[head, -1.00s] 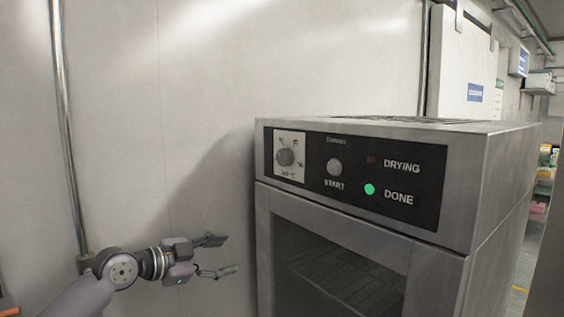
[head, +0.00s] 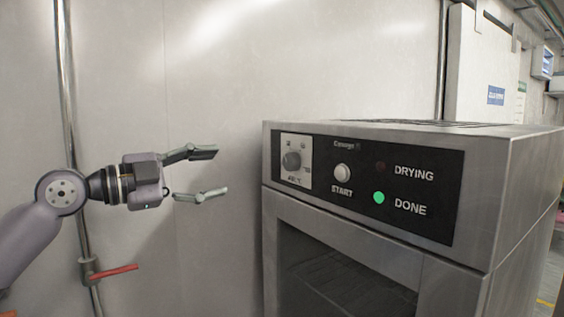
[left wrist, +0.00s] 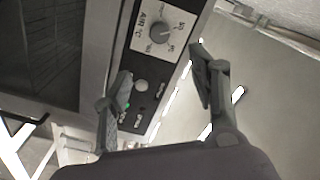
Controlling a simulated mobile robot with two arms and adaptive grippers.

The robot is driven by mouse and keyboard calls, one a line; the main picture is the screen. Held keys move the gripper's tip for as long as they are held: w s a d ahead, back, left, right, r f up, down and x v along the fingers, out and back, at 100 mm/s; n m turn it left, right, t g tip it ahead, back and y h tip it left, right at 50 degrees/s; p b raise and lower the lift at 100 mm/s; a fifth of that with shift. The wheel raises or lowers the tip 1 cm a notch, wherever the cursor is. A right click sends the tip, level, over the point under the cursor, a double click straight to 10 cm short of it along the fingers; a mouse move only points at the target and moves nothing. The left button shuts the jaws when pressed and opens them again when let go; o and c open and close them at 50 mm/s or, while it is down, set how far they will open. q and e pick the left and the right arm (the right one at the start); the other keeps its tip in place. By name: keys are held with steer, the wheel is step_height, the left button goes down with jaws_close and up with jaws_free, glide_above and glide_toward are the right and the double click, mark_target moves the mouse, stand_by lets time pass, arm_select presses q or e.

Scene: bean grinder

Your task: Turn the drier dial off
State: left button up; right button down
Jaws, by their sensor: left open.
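The drier (head: 400,260) is a steel box with a black control panel on its upper front. Its grey dial (head: 291,160) sits on a white plate at the panel's left end. It also shows in the left wrist view as a round knob (left wrist: 160,33), ahead of the fingers. The green DONE light (head: 379,197) is lit and the DRYING light (head: 380,166) is dark. My left gripper (head: 209,172) is open and empty, to the left of the dial and apart from it. In the left wrist view its two fingers (left wrist: 160,85) are spread. My right gripper is not in view.
The START button (head: 342,172) is just right of the dial. A vertical pipe (head: 66,120) with a red-handled valve (head: 115,272) runs along the wall at left. Free space lies between my left gripper and the drier.

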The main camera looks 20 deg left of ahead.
mark_target(287, 163)
arm_select(q)
steer(key=p+x, duration=0.6)
steer(key=x, duration=0.9)
steer(key=shift+r+p, duration=0.1)
steer(key=shift+p, duration=0.25)
steer(key=shift+x, duration=0.75)
steer(key=c, duration=1.2)
steer(key=shift+o, duration=0.2)
